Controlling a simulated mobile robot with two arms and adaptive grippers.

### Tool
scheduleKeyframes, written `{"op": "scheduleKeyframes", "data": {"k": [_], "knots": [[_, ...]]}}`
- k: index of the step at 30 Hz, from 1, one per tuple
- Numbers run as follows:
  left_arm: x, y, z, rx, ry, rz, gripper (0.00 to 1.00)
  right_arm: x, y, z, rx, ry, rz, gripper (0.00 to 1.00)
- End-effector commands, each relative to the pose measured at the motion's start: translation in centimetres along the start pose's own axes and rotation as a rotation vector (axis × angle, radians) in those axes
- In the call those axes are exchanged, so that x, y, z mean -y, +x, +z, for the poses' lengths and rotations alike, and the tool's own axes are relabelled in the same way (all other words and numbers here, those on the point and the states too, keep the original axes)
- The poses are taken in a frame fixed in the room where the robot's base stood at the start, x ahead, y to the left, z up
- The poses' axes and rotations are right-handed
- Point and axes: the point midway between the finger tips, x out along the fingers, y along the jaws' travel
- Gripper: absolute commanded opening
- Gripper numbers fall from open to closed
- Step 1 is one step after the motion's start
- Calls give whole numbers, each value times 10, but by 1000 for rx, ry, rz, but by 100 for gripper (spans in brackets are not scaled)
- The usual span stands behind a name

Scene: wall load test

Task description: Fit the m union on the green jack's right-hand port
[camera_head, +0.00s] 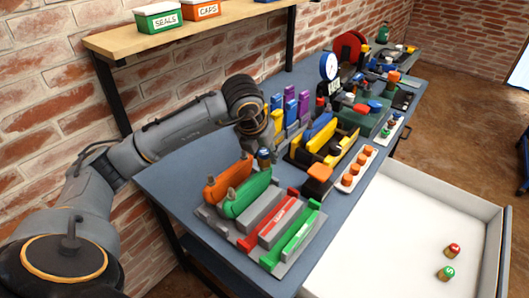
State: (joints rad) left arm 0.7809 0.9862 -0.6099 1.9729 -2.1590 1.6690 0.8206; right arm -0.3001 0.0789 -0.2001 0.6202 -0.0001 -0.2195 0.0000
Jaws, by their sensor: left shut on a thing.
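The green jack (247,197) is a long rounded green body lying on a pale base on the workbench, beside and in front of a similar orange jack. Its right end lies just below my left gripper (263,153). The gripper points down and is shut on a small dark blue piece (264,157), which I take to be the m union; its marking is too small to read. The piece is at or just above the green jack's right-hand end; I cannot tell whether they touch. The right-hand port is mostly hidden. My right gripper is out of view.
The orange jack (228,178) stands close behind. A white tray (385,250) holds a red-topped and a green-topped piece (446,273). A shelf (110,41) hangs above.

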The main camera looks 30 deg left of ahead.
Motion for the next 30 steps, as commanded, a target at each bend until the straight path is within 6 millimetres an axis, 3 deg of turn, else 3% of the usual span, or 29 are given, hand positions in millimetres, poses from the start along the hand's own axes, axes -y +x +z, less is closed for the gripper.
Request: {"op": "scheduleKeyframes", "data": {"k": [12, 13, 16, 17, 23, 26, 30], "knots": [[0, 4, -2, 1, 0, 0, 1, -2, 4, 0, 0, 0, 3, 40], [0, 4, -2, 1, 0, 0, 37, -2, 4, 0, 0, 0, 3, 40], [0, 4, -2, 1, 0, 0, 57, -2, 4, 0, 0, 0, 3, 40], [0, 4, -2, 0, 0, 0, 61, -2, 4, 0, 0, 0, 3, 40], [0, 4, -2, 0, 0, 0, 61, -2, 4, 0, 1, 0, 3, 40], [0, 5, -2, -1, 0, 0, 76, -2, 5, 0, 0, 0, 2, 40], [0, 5, -2, 0, 0, 0, 76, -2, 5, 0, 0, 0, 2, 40]]}}
